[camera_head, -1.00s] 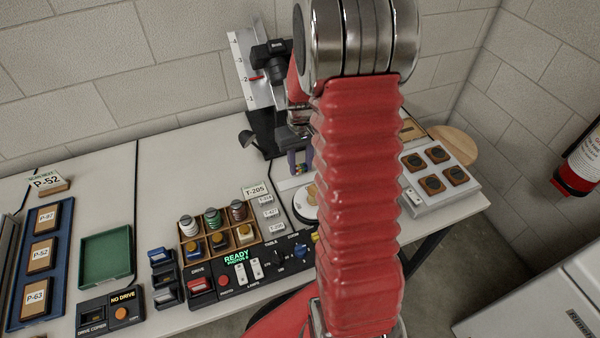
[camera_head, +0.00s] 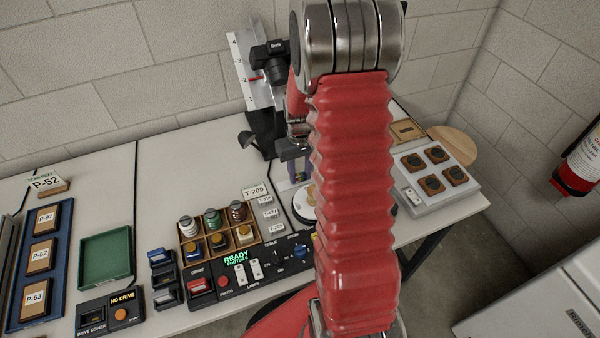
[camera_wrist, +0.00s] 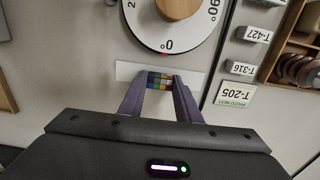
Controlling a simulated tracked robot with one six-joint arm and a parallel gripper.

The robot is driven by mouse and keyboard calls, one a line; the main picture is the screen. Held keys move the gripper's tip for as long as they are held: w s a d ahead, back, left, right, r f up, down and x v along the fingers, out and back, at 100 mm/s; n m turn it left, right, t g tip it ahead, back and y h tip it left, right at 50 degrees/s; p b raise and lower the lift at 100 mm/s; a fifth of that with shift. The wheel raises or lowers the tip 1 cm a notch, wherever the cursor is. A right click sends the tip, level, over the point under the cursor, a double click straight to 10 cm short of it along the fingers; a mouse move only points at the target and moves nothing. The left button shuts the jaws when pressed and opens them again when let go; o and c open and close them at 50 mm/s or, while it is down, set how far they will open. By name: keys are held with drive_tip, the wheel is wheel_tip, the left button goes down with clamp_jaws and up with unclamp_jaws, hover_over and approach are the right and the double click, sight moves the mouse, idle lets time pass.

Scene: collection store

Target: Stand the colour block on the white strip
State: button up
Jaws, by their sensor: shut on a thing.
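The colour block (camera_wrist: 159,80), a small block with a grid of coloured squares, sits between the fingertips of my gripper (camera_wrist: 160,83) in the wrist view. The gripper is shut on it. The white strip (camera_wrist: 126,71) lies behind the block in that view and shows on both sides of it, beside the white round dial. I cannot tell whether the block touches the strip. In the head view my gripper (camera_head: 297,170) is low over the bench, partly hidden by my red arm, and the block is too small and covered to make out.
The white dial turntable (camera_wrist: 190,35) carries a round wooden piece (camera_wrist: 178,6). A camera (camera_head: 270,58) on a scaled stand rises at the back. Near the strip are a P-205-like label card reading T-205 (camera_head: 254,190), small tags, a wooden spool tray (camera_head: 262,236) and a control panel (camera_head: 240,280).

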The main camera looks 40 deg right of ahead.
sight(300, 174)
drive_tip(key=shift+f, duration=0.1)
drive_tip(key=o, duration=1.1)
wheel_tip(300, 174, up, 12)
idle(0.5)
